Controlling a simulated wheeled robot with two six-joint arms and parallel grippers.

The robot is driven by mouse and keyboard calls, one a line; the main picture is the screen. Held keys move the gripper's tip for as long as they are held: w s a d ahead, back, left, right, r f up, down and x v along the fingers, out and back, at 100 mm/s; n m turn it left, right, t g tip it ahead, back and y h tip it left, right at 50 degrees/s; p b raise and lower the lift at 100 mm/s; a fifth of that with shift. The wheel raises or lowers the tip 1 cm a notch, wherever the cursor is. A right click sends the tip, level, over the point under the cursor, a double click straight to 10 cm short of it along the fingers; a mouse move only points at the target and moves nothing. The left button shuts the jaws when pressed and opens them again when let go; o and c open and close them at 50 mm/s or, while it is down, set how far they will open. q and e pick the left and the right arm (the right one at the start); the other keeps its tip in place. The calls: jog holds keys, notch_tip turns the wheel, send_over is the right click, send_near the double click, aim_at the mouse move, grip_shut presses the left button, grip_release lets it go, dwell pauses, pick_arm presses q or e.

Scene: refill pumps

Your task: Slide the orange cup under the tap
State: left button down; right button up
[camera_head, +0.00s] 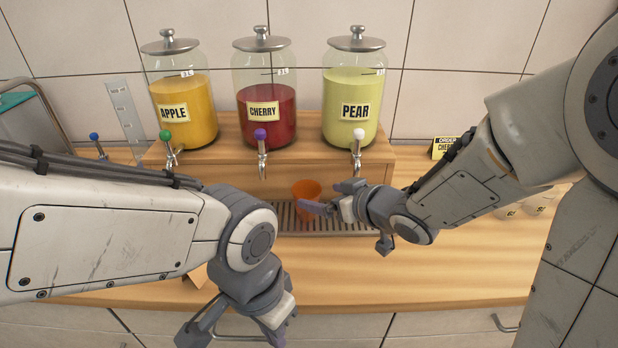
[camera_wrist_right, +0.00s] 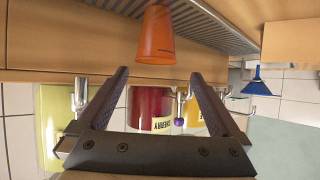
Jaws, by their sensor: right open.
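The orange cup (camera_head: 307,189) stands upright on the slatted drip tray (camera_head: 345,227), a little right of the cherry tap (camera_head: 262,147) and left of the pear tap (camera_head: 357,145). My right gripper (camera_head: 320,206) is low in front of the cup, its near finger overlapping the cup's lower part. In the right wrist view, upside down, the cup (camera_wrist_right: 157,35) is beyond the spread fingertips (camera_wrist_right: 158,73), with nothing between them. My left gripper (camera_head: 238,335) hangs low at the counter's front, its fingertips cut off by the picture edge.
Jars of apple (camera_head: 185,110), cherry (camera_head: 266,112) and pear (camera_head: 352,105) stand on the wooden shelf. The apple tap (camera_head: 170,150) is at left. A yellow order card (camera_head: 444,148) reading CHERRY stands at right, near several pale containers (camera_head: 538,206). The counter's front middle is clear.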

aim_at(300, 190)
jog(key=p+x, duration=0.4)
jog(key=x, duration=0.1)
jog(key=p+x, duration=0.2)
jog(key=shift+w+d+f, duration=0.15)
jog(key=shift+w+f, duration=0.2)
jog(key=shift+w, duration=0.05)
jog(key=shift+w+a+f, duration=0.25)
jog(key=shift+w+a, duration=0.05)
jog(key=shift+w, duration=0.15)
jog(key=c, duration=1)
jog(key=shift+d, duration=2.7)
jog(key=shift+c, duration=0.3)
jog(key=shift+d+p, duration=0.55)
jog(key=shift+d, duration=2.25)
